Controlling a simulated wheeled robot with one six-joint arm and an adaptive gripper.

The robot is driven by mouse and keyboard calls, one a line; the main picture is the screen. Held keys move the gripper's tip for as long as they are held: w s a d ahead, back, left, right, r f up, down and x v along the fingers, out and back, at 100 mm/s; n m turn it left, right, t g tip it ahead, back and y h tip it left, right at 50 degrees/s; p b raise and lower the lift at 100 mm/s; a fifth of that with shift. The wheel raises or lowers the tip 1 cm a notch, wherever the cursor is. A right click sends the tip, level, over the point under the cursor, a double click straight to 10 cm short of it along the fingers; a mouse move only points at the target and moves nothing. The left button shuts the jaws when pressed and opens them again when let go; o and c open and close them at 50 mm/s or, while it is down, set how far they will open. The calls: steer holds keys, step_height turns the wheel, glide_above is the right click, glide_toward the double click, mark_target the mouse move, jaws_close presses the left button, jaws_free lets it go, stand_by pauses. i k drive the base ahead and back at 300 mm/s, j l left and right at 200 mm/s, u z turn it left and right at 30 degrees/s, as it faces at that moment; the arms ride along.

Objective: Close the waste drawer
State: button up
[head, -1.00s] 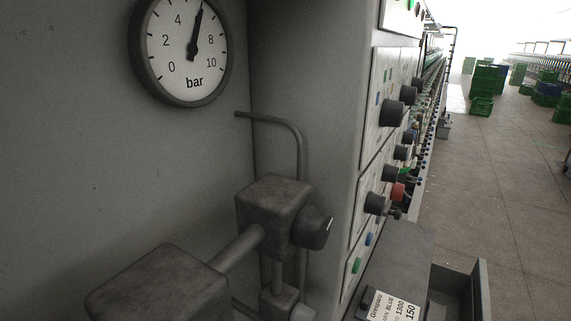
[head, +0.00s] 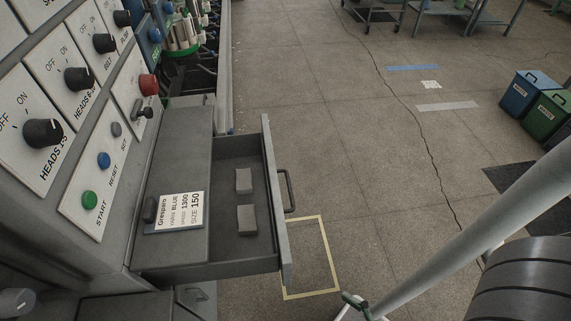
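An open grey drawer (head: 278,225) sticks out to the right from under the machine's control panel in the head view. Its front carries a dark bar handle (head: 289,190) on the outer face. Two small grey blocks (head: 245,181) lie apart on the drawer's floor. I take this as the waste drawer, though I read no such label on it. My gripper is not in view, so its state and its distance from the drawer do not show.
A grey ledge with a label card (head: 175,212) covers the drawer's inner side. The panel (head: 125,135) has knobs and buttons, including a red one (head: 148,85). Yellow tape (head: 330,255) marks the floor beside the drawer. Blue (head: 524,93) and green (head: 547,118) bins stand right; floor between is mostly clear.

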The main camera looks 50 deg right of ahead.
mark_target(231, 255)
steer(key=l+u, duration=0.2)
steer(key=l, duration=1.3)
steer(key=k, duration=0.05)
